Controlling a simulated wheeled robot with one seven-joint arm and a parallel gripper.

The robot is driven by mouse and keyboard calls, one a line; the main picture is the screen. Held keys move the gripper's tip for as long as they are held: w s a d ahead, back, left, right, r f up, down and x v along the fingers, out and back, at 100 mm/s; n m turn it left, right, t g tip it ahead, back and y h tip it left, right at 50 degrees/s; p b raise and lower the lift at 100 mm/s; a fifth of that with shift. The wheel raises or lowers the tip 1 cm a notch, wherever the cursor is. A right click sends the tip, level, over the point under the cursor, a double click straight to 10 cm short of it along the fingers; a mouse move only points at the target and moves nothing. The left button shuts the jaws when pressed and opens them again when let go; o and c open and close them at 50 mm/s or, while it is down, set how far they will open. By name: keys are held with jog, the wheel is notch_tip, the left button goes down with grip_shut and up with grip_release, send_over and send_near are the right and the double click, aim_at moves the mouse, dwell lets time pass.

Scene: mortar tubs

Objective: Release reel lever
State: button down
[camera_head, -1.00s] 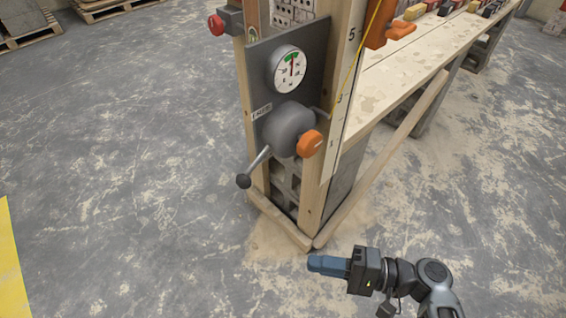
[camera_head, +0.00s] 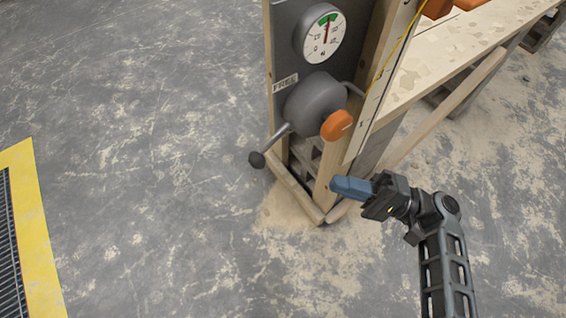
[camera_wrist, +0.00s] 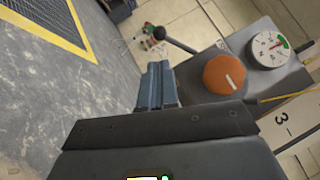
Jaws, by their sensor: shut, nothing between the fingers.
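The reel (camera_head: 314,100) is a grey drum on a dark panel at the end of a wooden bench. Its lever (camera_head: 274,143) is a metal rod slanting down and left to a black ball knob (camera_head: 257,160). An orange knob (camera_head: 337,125) sits at the drum's front right. My gripper (camera_head: 336,187) is shut and empty, below the orange knob and to the right of the lever, apart from both. In the wrist view the shut fingers (camera_wrist: 156,86) are left of the orange knob (camera_wrist: 223,75), with the lever (camera_wrist: 177,41) beyond them.
A dial gauge (camera_head: 319,37) is above the reel, its needle by the green band. A label reading FREE (camera_head: 285,83) is at the panel's left. Wooden posts and a diagonal brace (camera_head: 450,105) border the reel. A yellow-edged grate (camera_head: 35,205) lies at left. Floor between is clear.

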aim_at(272, 145)
jog(key=x, duration=1.2)
jog(key=shift+p, duration=0.45)
jog(key=shift+a, duration=0.15)
